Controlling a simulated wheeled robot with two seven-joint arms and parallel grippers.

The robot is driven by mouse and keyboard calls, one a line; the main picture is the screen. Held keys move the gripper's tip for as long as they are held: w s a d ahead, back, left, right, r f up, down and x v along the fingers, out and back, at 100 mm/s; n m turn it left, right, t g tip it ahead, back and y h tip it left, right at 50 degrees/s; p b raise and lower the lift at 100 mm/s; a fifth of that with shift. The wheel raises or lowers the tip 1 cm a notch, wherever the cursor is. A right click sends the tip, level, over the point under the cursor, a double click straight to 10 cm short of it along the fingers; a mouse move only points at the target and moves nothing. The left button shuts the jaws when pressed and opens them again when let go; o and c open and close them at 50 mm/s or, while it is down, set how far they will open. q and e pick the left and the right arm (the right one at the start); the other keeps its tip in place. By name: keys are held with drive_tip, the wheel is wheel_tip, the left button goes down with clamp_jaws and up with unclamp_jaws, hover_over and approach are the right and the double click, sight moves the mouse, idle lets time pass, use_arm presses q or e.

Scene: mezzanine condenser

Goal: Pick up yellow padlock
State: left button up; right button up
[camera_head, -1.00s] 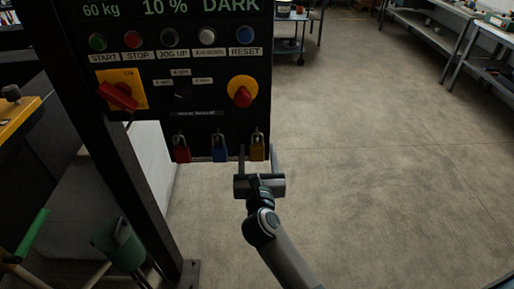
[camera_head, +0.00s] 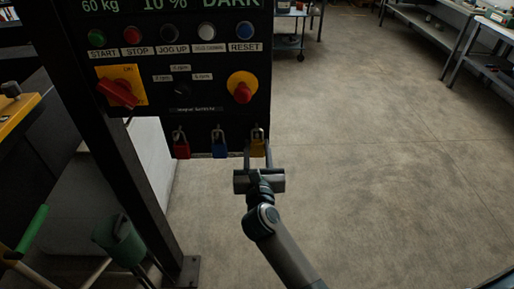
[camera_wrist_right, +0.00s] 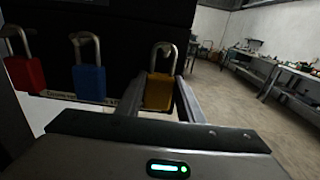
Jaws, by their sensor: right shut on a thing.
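The yellow padlock (camera_head: 257,145) hangs by its shackle at the lower right of the black control panel. It also shows in the right wrist view (camera_wrist_right: 159,92), upright between my fingers. My right gripper (camera_head: 257,155) is shut on the padlock, with one finger on each side of its body. The shackle stands above the fingers and still appears to be at the panel. My left gripper is not in view.
A blue padlock (camera_head: 219,148) and a red padlock (camera_head: 180,149) hang to the left of the yellow one. A red emergency knob (camera_head: 242,93) and a red rotary switch (camera_head: 118,92) stick out above. Open floor lies to the right.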

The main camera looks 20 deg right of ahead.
drive_tip(key=shift+r, duration=0.15)
drive_tip(key=shift+r, duration=0.25)
drive_tip(key=b+v, duration=0.5)
drive_tip(key=v, duration=1.3)
drive_tip(key=shift+r+b, duration=0.35)
drive_tip(key=shift+r, duration=0.1)
drive_tip(key=shift+r, duration=0.1)
drive_tip(key=shift+r+p, duration=0.75)
drive_tip(key=shift+p, duration=0.1)
drive_tip(key=shift+s, duration=0.15)
